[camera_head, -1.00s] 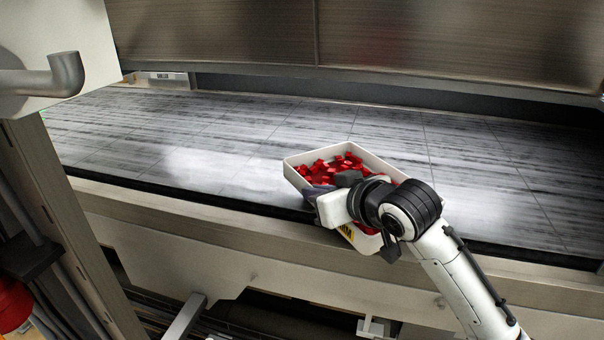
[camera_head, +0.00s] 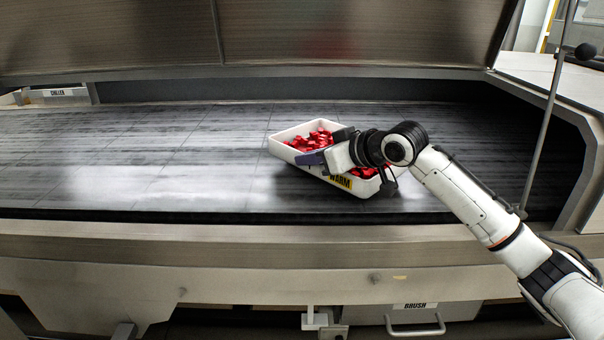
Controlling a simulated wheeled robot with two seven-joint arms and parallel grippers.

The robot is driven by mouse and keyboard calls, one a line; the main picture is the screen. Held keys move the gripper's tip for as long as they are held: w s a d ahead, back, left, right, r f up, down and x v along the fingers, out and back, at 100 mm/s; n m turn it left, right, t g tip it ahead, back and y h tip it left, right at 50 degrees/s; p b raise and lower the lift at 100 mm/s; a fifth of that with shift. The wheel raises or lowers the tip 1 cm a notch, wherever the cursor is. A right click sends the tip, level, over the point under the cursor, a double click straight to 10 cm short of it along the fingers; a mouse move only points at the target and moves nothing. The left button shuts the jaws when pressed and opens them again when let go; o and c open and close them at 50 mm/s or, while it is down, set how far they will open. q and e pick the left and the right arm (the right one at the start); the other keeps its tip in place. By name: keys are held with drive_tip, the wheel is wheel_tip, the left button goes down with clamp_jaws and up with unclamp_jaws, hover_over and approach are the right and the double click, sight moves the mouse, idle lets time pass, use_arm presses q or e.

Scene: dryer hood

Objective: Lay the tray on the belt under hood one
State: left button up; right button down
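The white tray (camera_head: 287,151) holds several red pieces (camera_head: 318,139) and has a yellow label reading "WARM" on its front. It is over the grey belt (camera_head: 120,160), under the raised metal hood (camera_head: 360,35). I cannot tell whether its base touches the belt. My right gripper (camera_head: 318,158) is at the tray's near side, with a dark finger against the front wall. The wrist hides part of the tray, and I cannot see whether the fingers are closed on the rim. My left gripper is not in view.
The belt is clear left of the tray. A metal front ledge (camera_head: 200,240) runs along the near edge. A drawer labelled "BRUSH" (camera_head: 415,314) is below. A thin upright rod (camera_head: 545,120) and the side frame stand at the right.

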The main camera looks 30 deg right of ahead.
sight(348, 173)
drive_tip(key=shift+f, duration=1.7)
drive_tip(key=c, duration=2.4)
unclamp_jaws()
drive_tip(key=shift+f, duration=0.2)
drive_tip(key=o, duration=0.4)
drive_tip(key=shift+s, duration=0.1)
drive_tip(key=b+v, duration=0.1)
drive_tip(key=v, duration=0.9)
drive_tip(key=shift+s+b, duration=0.2)
drive_tip(key=shift+b, duration=0.1)
drive_tip(key=shift+v, duration=0.75)
drive_tip(key=shift+r, duration=0.15)
